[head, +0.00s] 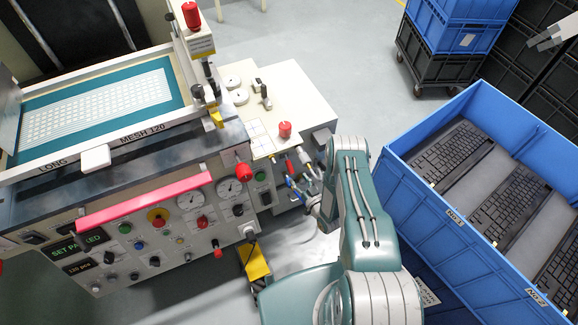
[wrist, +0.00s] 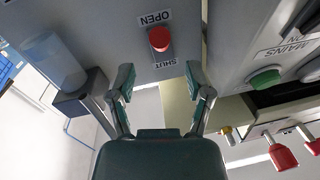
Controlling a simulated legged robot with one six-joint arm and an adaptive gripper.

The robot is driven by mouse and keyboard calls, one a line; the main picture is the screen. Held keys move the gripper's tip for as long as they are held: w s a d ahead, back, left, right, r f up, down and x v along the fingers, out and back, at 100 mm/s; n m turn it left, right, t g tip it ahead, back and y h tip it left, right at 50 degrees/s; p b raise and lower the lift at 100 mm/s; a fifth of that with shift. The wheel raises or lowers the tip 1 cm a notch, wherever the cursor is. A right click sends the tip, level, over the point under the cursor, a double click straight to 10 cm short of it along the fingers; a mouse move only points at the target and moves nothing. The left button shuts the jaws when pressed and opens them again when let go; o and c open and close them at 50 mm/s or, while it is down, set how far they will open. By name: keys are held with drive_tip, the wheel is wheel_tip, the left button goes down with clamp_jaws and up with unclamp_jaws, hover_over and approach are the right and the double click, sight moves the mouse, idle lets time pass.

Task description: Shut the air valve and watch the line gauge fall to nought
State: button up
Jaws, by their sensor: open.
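A red knob (wrist: 159,39) sits on a grey panel between the labels OPEN and SHUT in the wrist view, where the lettering appears upside down. My gripper (wrist: 161,82) is open and empty. Its two fingers stand apart on either side below the knob, and neither appears to touch it. In the head view my gripper (head: 309,186) is at the right end of the machine, partly hidden by my arm. Two round dial gauges, a right one (head: 229,189) and a left one (head: 191,201), are on the front panel. Their readings are too small to tell.
A green button (wrist: 264,78) by a MAINS ON label and red-tipped fittings (wrist: 282,157) are right of my gripper. A clear cylinder (wrist: 55,60) is to the left. In the head view, a blue crate (head: 410,190) of keyboards stands close right of my arm.

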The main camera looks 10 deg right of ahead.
sight(292, 171)
drive_tip(key=x, duration=0.7)
clamp_jaws()
